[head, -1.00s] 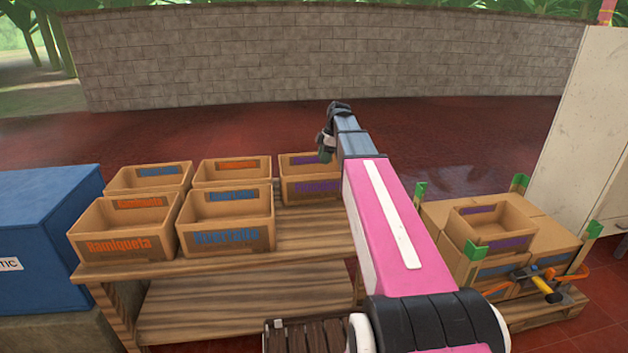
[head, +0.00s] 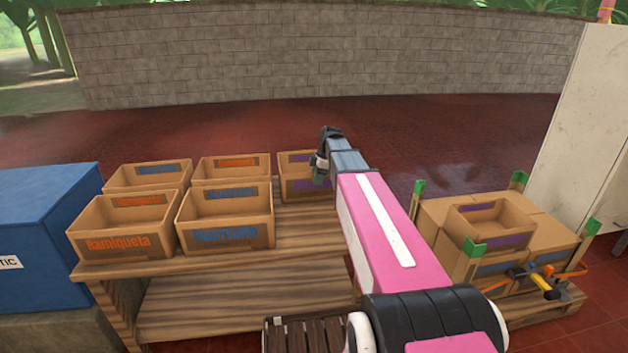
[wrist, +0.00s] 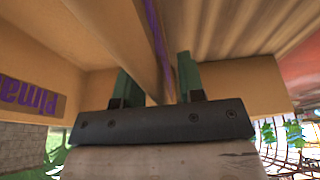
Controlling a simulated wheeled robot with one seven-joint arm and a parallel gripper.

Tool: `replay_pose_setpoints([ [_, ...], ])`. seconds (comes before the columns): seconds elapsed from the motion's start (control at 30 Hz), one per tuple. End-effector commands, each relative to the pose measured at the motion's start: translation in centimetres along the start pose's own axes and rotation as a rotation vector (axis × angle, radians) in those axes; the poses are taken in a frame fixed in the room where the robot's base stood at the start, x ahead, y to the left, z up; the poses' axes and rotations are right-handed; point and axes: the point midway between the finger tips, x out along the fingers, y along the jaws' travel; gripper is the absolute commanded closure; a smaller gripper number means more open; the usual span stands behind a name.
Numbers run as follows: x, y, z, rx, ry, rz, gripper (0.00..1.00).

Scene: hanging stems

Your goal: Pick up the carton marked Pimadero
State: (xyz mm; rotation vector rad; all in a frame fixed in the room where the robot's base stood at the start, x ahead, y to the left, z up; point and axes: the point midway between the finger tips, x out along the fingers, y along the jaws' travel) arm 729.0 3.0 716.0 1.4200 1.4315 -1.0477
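The carton with purple lettering (head: 296,188) stands open-topped at the right end of the wooden bench's row. My arm hides its right part in the head view. In the wrist view, upside-down purple letters reading "Pima" show on a cardboard wall (wrist: 85,82). My gripper (head: 320,172) points down at this carton. In the wrist view, my gripper's green fingers (wrist: 160,78) are apart, with a cardboard wall running between them. It does not look pinched. The fingertips are partly hidden.
On the bench (head: 180,268), cartons marked Ramiqueta (head: 118,244) and in blue (head: 226,235) stand left, with two more behind. A blue box (head: 40,240) is far left. A pallet stack (head: 500,225) with green-capped posts and tools is right. A block wall stands behind.

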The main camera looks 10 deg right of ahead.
Motion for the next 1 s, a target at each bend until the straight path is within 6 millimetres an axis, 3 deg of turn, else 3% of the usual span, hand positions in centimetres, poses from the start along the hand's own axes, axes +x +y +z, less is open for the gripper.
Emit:
replay_pose_setpoints([
  [0.13,-0.05,0.01,0.0,0.0,0.0,0.001,0.67],
  [0.23,-0.06,0.01,0.0,0.0,0.0,0.001,1.0],
  [1.0,-0.1,0.01,0.0,0.0,0.0,0.001,1.0],
])
